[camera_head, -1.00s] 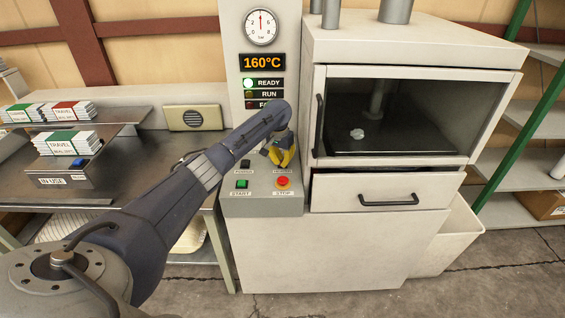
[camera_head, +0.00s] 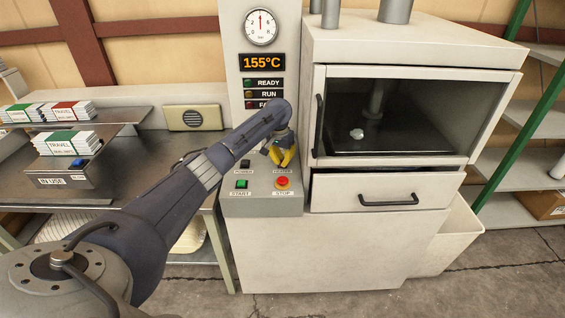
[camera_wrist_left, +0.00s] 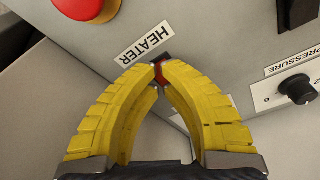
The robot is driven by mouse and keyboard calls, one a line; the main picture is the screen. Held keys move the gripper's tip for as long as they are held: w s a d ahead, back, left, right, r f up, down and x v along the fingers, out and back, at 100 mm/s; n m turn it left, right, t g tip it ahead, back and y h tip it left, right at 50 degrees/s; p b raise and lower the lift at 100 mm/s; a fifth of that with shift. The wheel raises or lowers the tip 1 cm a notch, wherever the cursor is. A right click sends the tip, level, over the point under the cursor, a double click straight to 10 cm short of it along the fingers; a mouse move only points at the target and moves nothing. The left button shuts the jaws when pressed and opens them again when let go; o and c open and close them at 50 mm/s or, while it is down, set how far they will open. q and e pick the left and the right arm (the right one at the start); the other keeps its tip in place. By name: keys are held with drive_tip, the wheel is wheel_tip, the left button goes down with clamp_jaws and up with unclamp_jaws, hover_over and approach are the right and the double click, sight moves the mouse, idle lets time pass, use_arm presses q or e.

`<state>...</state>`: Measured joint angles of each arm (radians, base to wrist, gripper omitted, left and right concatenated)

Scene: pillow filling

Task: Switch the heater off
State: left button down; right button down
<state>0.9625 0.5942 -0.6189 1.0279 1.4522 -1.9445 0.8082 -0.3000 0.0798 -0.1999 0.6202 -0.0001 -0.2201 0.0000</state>
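The heater switch (camera_wrist_left: 159,74), a small dark and red piece beside the HEATER label (camera_wrist_left: 143,46), is partly hidden behind my left fingertips in the left wrist view. My left gripper (camera_wrist_left: 161,66) has yellow fingers drawn together at the tips, right at the switch. The tips look shut and touching or nearly touching it. In the head view the left gripper (camera_head: 283,158) is over the upper right of the control panel (camera_head: 258,207), and the switch is hidden. The display (camera_head: 262,62) reads 155°C, and the READY lamp (camera_head: 248,83) is dark. My right gripper is not in view.
The red stop button (camera_head: 282,181) and green start button (camera_head: 241,184) are on the panel. A pressure knob (camera_wrist_left: 297,89) is close by. The cabinet with a glass door (camera_head: 400,115) and a drawer (camera_head: 388,190) stands to the right. A bench (camera_head: 135,185) is to the left.

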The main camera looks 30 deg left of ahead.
use_arm(q)
drive_tip(key=shift+r, duration=2.95)
drive_tip(key=shift+a, duration=0.1)
